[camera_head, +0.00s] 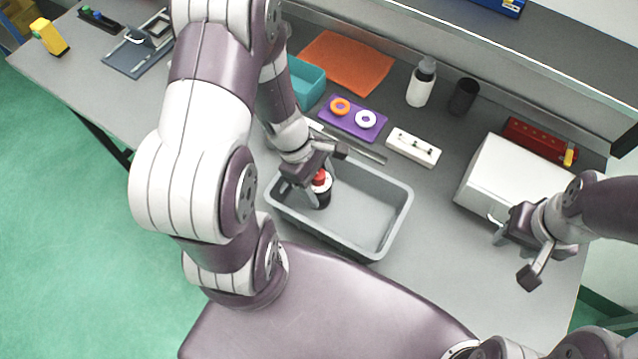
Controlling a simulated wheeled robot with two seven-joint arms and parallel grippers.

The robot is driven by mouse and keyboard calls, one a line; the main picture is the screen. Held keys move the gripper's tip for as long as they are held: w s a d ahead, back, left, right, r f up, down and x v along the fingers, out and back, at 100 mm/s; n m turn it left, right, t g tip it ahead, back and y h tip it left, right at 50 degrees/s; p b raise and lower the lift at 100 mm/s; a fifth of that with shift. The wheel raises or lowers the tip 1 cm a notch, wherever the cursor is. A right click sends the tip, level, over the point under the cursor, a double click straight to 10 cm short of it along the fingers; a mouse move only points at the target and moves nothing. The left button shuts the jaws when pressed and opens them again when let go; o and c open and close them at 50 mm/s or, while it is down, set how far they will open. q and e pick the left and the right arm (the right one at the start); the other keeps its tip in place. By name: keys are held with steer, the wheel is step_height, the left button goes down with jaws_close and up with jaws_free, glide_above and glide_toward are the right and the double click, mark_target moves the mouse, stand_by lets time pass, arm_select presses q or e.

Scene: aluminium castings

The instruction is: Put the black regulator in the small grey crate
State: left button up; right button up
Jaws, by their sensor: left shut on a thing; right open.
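The black regulator (322,197), with a red top, is upright between the fingers of my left gripper (317,190). My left gripper is shut on it, over the left part of the small grey crate (385,247). The regulator appears inside the crate's outline; I cannot tell whether it touches the crate floor. The rest of the crate floor is bare. My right gripper (514,261) is open and empty, beside the white box at the right of the table.
A white box (512,182) stands right of the crate. Behind the crate are a white block (413,148), a purple tray (352,119) with two rings, a white bottle (421,82), a dark cup (463,96) and an orange mat (347,63). A teal bin (307,82) is partly hidden by my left arm.

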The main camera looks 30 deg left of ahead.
arm_select(q)
steer(key=shift+w+f, duration=0.1)
steer(key=shift+f, duration=0.25)
steer(key=o, duration=1.3)
steer(key=shift+c, duration=0.2)
